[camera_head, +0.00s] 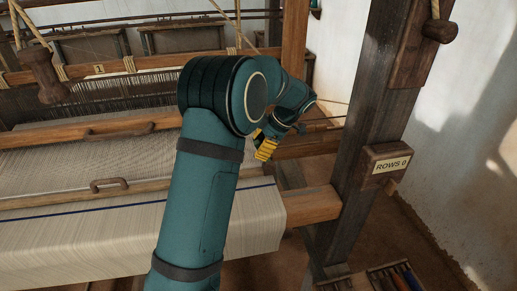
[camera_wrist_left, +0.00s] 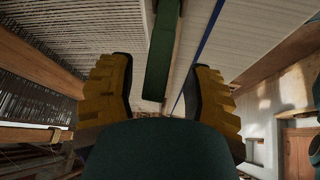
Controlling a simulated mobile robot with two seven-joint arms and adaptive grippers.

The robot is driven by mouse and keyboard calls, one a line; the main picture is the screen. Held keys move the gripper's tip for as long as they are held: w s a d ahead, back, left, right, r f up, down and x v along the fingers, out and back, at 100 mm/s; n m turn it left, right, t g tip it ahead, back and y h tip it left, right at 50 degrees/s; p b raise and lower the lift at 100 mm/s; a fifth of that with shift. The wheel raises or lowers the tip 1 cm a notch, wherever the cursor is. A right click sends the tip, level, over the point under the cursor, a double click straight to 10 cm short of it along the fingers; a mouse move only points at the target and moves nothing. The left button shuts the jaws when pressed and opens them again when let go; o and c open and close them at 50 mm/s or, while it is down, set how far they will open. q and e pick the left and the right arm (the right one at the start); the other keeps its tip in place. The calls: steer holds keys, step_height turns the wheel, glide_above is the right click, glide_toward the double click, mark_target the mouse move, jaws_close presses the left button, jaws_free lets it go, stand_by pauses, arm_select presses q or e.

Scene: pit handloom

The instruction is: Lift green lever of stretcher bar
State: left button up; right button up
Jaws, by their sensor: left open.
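In the left wrist view, the green lever (camera_wrist_left: 162,55) is a long dark green strip running from the top edge to the middle. It lies along a wooden bar across the pale cloth (camera_wrist_left: 205,60). My left gripper (camera_wrist_left: 162,75) is open, with one yellow finger on each side of the lever and a gap to both. I cannot tell how far the fingertips are above it. In the head view, my left gripper (camera_head: 267,146) is partly hidden by my teal arm near the cloth's right side, and I cannot make out the lever. My right gripper is not in view.
A wooden bar with a handle (camera_head: 110,184) crosses the cloth (camera_head: 100,240). Another handled beam (camera_head: 50,137) lies behind it. A dark post (camera_head: 370,120) with a "ROWS 0" sign (camera_head: 390,164) stands at right. A tray of coloured items (camera_head: 395,281) is at bottom right.

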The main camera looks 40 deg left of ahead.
arm_select(q)
steer(key=v, duration=1.1)
steer(key=shift+c, duration=0.4)
